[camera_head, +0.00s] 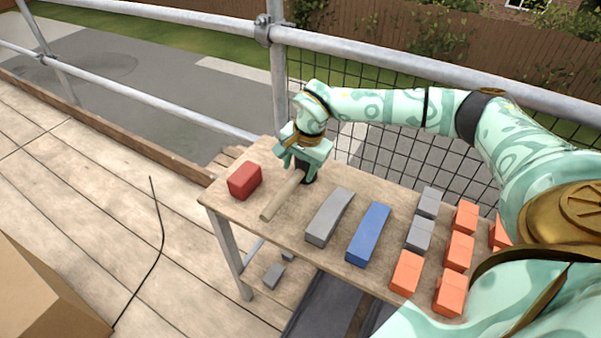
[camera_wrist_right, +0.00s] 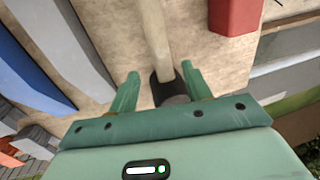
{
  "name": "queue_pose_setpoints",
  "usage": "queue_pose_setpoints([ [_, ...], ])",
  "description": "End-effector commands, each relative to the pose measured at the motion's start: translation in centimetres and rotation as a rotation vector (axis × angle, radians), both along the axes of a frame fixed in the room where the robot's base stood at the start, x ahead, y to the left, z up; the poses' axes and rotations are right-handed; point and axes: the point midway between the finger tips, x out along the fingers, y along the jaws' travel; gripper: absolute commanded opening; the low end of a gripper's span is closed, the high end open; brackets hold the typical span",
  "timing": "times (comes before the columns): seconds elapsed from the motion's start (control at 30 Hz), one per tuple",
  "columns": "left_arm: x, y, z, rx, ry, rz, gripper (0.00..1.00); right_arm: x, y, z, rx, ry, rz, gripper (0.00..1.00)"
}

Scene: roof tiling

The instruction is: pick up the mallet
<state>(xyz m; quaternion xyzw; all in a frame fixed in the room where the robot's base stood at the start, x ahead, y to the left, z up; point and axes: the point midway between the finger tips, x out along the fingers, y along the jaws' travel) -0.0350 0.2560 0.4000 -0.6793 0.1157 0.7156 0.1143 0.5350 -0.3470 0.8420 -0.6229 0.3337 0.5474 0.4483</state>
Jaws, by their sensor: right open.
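The mallet lies on the wooden table (camera_head: 225,203), its pale wooden handle (camera_head: 283,196) pointing towards the table's front edge. Its dark head (camera_head: 307,172) is mostly hidden by my right gripper (camera_head: 300,165) in the head view. In the right wrist view, the handle (camera_wrist_right: 154,40) runs up the picture and the dark head (camera_wrist_right: 168,88) sits between the two fingers of my right gripper (camera_wrist_right: 160,85). The fingers are open, with a gap on each side of the head. My left gripper is not in view.
A red block (camera_head: 244,180) lies left of the mallet. A grey bar (camera_head: 329,217) and a blue bar (camera_head: 368,234) lie to its right, then grey blocks (camera_head: 419,234) and several orange blocks (camera_head: 407,272). A scaffold rail (camera_head: 400,65) runs behind the table.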

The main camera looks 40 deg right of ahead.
Motion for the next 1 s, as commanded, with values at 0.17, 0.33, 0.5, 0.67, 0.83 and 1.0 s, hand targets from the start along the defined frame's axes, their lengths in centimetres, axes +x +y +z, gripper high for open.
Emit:
queue_pose_setpoints([
  [0.17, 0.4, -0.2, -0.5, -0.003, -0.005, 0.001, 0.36, 0.2, 0.2, -1.2, 0.000, 0.001, -0.001, 0.49],
  [0.33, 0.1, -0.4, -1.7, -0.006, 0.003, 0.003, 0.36, 0.7, 0.9, -3.6, 0.001, 0.005, 0.001, 0.49],
  [0.5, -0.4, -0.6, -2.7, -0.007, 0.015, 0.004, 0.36, 1.2, 1.2, -5.9, 0.001, 0.003, 0.000, 0.49],
  [0.67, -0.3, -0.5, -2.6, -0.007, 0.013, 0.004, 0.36, 1.2, 1.2, -5.7, 0.001, -0.001, -0.001, 0.49],
  [0.83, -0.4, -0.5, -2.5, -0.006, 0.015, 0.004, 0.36, 1.2, 1.2, -5.7, 0.000, -0.001, 0.000, 0.18],
  [1.0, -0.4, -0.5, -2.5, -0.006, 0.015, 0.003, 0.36, 1.3, 1.2, -5.6, 0.001, -0.004, 0.000, 0.00],
])
